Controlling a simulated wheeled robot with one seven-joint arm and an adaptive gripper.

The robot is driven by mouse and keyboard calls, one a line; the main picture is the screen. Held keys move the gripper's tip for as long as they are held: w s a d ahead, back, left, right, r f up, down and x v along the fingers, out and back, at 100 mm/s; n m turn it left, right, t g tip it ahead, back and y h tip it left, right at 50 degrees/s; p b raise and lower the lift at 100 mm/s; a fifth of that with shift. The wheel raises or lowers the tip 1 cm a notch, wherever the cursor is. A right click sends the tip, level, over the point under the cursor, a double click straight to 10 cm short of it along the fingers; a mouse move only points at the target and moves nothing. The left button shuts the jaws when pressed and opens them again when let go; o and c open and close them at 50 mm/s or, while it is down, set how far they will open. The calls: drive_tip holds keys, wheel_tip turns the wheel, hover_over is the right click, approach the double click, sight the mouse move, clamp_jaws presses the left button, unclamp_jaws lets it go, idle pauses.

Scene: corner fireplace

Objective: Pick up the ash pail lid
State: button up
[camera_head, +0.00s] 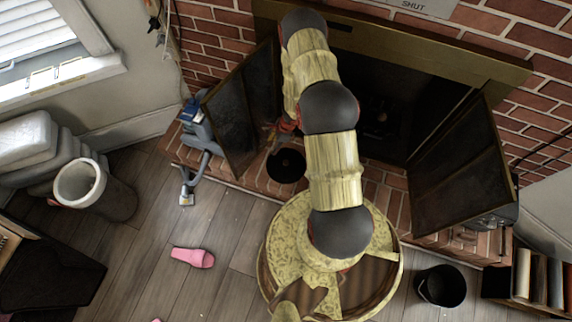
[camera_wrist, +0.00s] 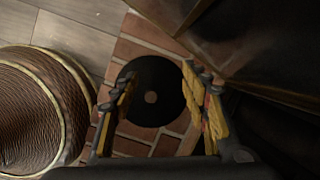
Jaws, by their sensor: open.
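The ash pail lid (camera_head: 287,167) looks like a flat black disc lying on the brick hearth, left of the firebox opening. My gripper (camera_wrist: 160,75) is open and empty, with one finger to each side of that spot. The gap between lid and fingertips is hard to judge. In the head view my gripper (camera_head: 284,127) is partly hidden by my arm, just behind the lid.
A black pail (camera_head: 441,287) stands on the floor at right. Open fireplace doors (camera_head: 243,108) (camera_head: 455,170) flank the firebox.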

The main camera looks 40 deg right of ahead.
sight(286, 162)
drive_tip(key=s+d+f+m, duration=0.1)
drive_tip(key=f, duration=0.1)
drive_tip(key=s+d+f+m+h, duration=0.1)
drive_tip(key=s+f+m, duration=0.1)
drive_tip(key=f, duration=0.1)
drive_tip(key=s+d+f+m+g, duration=0.1)
drive_tip(key=s+d+f, duration=0.1)
drive_tip(key=f, duration=0.1)
drive_tip(key=shift+d+f+m+h, duration=0.1)
drive_tip(key=shift+f+m+h, duration=0.1)
drive_tip(key=shift+m+h, duration=0.1)
wheel_tip(286, 162, down, 3)
drive_tip(key=shift+s+r+b, duration=0.15)
drive_tip(key=shift+b, duration=0.15)
drive_tip(key=shift+w+a+f+b, duration=0.15)
drive_tip(key=shift+f+b, duration=0.3)
drive_tip(key=shift+f, duration=0.45)
drive_tip(key=shift+w+a+f+b, duration=0.1)
drive_tip(key=shift+f+b, duration=0.4)
drive_tip(key=shift+f, duration=0.45)
drive_tip(key=shift+w+a+f+b, duration=0.15)
drive_tip(key=shift+f+b, duration=0.3)
drive_tip(key=shift+f, duration=0.45)
drive_tip(key=shift+d, duration=0.1)
drive_tip(key=shift+c, duration=0.6)
clamp_jaws()
